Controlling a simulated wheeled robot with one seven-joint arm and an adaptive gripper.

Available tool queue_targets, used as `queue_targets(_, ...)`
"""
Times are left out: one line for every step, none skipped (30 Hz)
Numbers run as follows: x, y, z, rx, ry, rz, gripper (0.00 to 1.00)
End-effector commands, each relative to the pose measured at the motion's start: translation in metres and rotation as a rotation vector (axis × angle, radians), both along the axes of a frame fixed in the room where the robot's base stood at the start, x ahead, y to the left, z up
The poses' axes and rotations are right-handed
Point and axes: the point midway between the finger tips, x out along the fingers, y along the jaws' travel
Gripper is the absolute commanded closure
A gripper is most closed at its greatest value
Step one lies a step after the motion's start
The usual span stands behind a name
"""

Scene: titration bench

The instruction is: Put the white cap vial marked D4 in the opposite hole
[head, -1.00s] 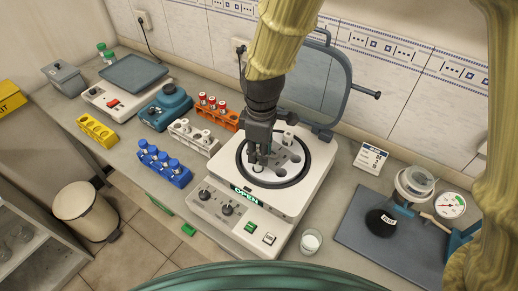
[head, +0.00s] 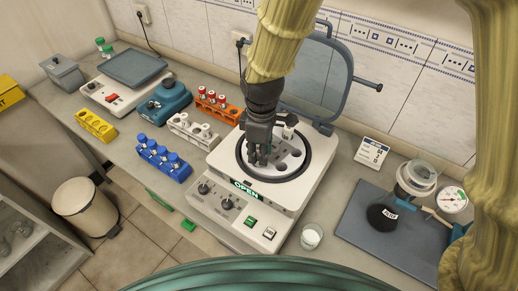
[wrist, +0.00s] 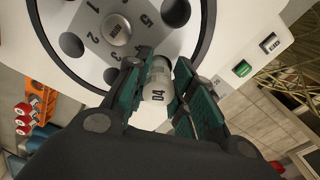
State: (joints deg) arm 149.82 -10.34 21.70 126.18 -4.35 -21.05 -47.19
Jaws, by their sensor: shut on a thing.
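The rotor has numbered positions, several dark open holes and a central knob (wrist: 117,29). In the head view my gripper (head: 258,160) points down inside the dark ring of the centrifuge (head: 222,170). The fingers hide the vial's lower end, so I cannot tell whether it is still in a hole.
The centrifuge lid (head: 325,85) stands open behind. Racks of blue-capped (head: 165,160), white-capped (head: 195,132) and red-capped (head: 218,107) vials stand to the left. A small beaker (head: 311,237) is near the front edge. A dark mat (head: 365,235) lies at right.

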Motion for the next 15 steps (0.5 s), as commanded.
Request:
queue_targets(-0.0001, 0.0, -0.0021, 0.0, 0.0, 0.0, 0.94)
queue_targets(-0.0001, 0.0, -0.0029, 0.0, 0.0, 0.0, 0.94)
queue_targets(-0.0001, 0.0, -0.0039, 0.0, 0.0, 0.0, 0.94)
queue_targets(-0.0001, -0.0001, -0.0047, 0.0, 0.0, 0.0, 0.94)
queue_targets(-0.0002, 0.0, -0.0055, 0.0, 0.0, 0.0, 0.94)
queue_targets(-0.0002, -0.0001, -0.0066, 0.0, 0.001, 0.0, 0.94)
queue_targets(-0.0003, -0.0001, -0.0074, -0.001, 0.001, 0.0, 0.94)
queue_targets(-0.0003, 0.0, -0.0082, -0.001, 0.001, 0.0, 0.94)
queue_targets(-0.0002, 0.0, -0.0093, -0.001, 0.001, 0.0, 0.94)
queue_targets(-0.0004, -0.0001, -0.0099, -0.001, 0.001, 0.0, 0.94)
queue_targets(-0.0004, -0.0001, -0.0104, -0.001, 0.001, 0.0, 0.94)
queue_targets(-0.0004, 0.0, -0.0108, -0.001, 0.001, 0.0, 0.94)
queue_targets(-0.0004, 0.0, -0.011, -0.001, 0.001, 0.0, 0.94)
queue_targets(-0.0004, 0.0, -0.011, -0.001, 0.001, 0.0, 0.94)
queue_targets(-0.0003, -0.0001, -0.0109, -0.001, 0.001, 0.0, 0.94)
